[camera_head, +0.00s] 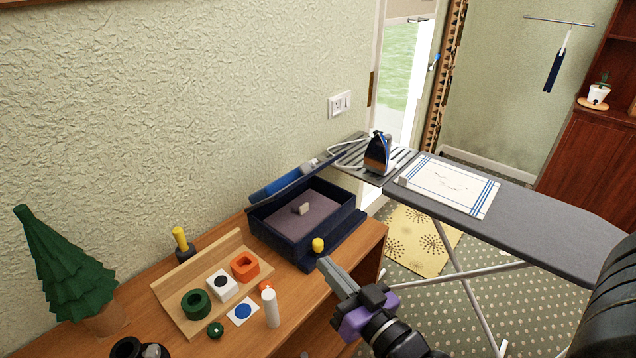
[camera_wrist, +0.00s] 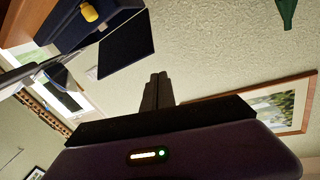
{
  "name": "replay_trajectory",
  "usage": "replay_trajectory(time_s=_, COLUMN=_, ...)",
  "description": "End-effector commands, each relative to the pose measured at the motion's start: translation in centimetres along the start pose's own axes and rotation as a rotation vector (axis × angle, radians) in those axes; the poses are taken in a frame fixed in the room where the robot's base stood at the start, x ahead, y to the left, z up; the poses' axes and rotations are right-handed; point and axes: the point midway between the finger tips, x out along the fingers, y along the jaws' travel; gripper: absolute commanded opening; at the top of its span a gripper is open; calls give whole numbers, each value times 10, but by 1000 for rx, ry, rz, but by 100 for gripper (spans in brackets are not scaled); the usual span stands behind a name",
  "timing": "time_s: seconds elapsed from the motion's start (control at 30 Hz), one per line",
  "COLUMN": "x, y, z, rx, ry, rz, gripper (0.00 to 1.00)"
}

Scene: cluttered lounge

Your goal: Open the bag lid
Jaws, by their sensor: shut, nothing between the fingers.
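The bag is a dark navy, box-shaped case (camera_head: 347,238) on the right end of the wooden table, with a purple-grey interior and a small light block inside. Its lid (camera_head: 268,196) is raised at the back, on the wall side, and the inside is exposed. In the wrist view the dark lid panel (camera_wrist: 127,45) shows beside the case body (camera_wrist: 60,32). My gripper (camera_head: 328,265) is shut and empty, in front of the case near the table's right front edge. Its closed fingers also show in the wrist view (camera_wrist: 158,88), apart from the lid.
A yellow knob-like piece (camera_head: 318,244) is by the case's front, near my fingers. A wooden tray (camera_head: 188,268) with coloured blocks and a white cylinder (camera_head: 271,308) are to the left. An ironing board (camera_head: 530,220) with an iron (camera_head: 377,155) is to the right.

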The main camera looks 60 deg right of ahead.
Motion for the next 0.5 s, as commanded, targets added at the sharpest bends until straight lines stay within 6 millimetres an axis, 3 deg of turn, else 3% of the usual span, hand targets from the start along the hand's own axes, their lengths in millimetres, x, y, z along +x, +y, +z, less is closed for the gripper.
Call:
replay_trajectory(time_s=0.03, x=20, y=18, z=-6, rx=66, ry=20, rz=41, gripper=0)
replay_trajectory(time_s=0.2, x=72, y=79, z=-21, rx=359, ry=47, rz=159, gripper=0)
replay_trajectory(time_s=0.5, x=141, y=186, z=-63, rx=1045, ry=98, rz=291, gripper=0)
